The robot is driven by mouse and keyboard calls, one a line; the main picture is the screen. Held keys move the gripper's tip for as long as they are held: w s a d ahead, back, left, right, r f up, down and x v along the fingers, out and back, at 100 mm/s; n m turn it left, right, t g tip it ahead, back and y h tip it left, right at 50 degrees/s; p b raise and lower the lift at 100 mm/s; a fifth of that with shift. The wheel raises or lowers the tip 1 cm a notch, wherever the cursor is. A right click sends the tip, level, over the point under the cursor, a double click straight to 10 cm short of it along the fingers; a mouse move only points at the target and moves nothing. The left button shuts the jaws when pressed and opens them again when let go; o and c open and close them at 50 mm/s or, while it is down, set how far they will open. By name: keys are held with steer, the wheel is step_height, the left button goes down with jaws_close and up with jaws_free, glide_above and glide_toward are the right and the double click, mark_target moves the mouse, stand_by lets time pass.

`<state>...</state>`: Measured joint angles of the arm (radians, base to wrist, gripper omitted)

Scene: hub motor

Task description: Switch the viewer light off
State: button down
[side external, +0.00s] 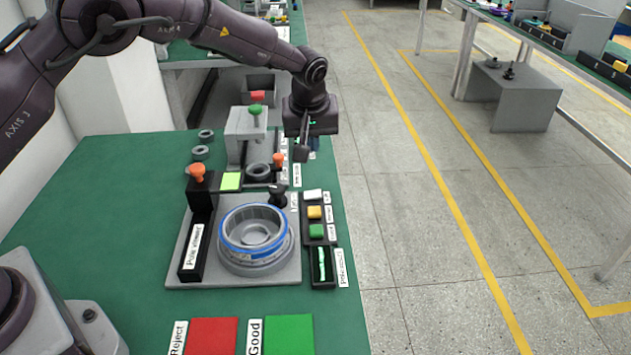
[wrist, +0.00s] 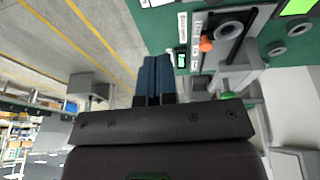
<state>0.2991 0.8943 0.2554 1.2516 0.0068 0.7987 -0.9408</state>
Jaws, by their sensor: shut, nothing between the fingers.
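A bright yellow-green square (side external: 231,182) beside the knob looks lit; a bright green patch also shows at the wrist view's top right (wrist: 298,8). A round, blue-rimmed housing (side external: 255,238) sits on the plate, with a black knob (side external: 278,195) behind it. I cannot tell which part switches the light. My gripper (side external: 302,152) is shut and empty, above the table's right edge behind the plate. Its blue fingers (wrist: 153,78) are together in the wrist view.
White, yellow and green buttons (side external: 315,218) and a black box with a green glow (side external: 322,267) stand right of the plate. Red (side external: 212,336) and green (side external: 289,334) pads lie in front. The left green tabletop is clear.

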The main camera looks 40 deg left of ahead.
glide_toward(311, 194)
steer(key=x, duration=0.2)
steer(key=w+x, duration=0.1)
steer(key=x, duration=0.2)
steer(key=shift+w+d+f, duration=0.1)
steer(key=shift+w+f, duration=0.05)
steer(key=shift+w, duration=0.05)
steer(key=shift+f, duration=0.65)
steer(key=shift+w+d+f, duration=0.1)
steer(key=shift+w+d+f, duration=0.1)
steer(key=shift+f, duration=0.2)
steer(key=shift+s+a+r, duration=0.1)
steer(key=shift+s+a, duration=0.5)
